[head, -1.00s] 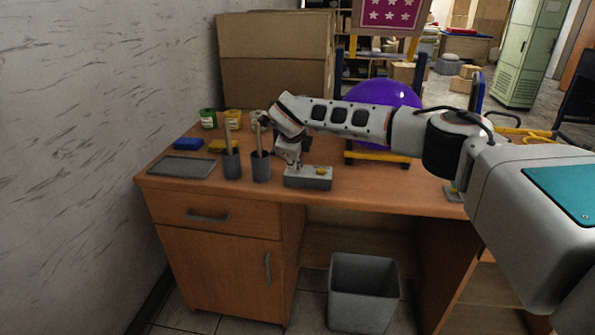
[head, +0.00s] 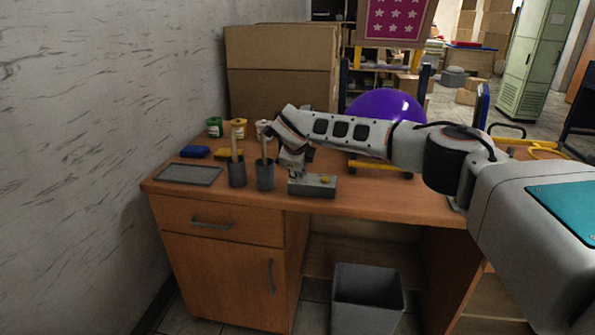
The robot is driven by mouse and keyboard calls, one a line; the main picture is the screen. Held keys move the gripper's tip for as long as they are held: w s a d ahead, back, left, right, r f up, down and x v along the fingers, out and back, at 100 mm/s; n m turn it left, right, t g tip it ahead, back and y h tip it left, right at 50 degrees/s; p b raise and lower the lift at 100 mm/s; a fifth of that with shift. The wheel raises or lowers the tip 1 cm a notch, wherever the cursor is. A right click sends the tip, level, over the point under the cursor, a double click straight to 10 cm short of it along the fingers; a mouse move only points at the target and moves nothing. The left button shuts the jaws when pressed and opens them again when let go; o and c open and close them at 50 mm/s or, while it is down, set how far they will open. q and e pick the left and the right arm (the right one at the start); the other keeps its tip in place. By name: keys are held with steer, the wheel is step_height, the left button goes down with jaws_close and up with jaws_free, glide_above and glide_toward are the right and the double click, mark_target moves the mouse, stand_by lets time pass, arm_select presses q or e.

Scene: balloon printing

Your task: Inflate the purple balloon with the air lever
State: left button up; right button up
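The purple balloon (head: 385,106) is large and round, behind my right arm on the right part of the desk; my arm hides its lower part. It rests by a yellow-and-dark stand (head: 382,165). A small grey box with a yellow button (head: 312,186), which looks like the air lever unit, sits at the desk's front edge. My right gripper (head: 293,170) points down at the left end of this box, at or just above it. Its fingertips are too small to tell whether they are open or hold the lever. My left gripper is out of view.
Two dark cups with upright handles (head: 237,174) stand left of the box, close to my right wrist. Cardboard boxes (head: 280,70) stand behind. A grey bin (head: 368,298) is below.

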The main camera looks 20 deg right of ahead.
steer(key=v, duration=1.2)
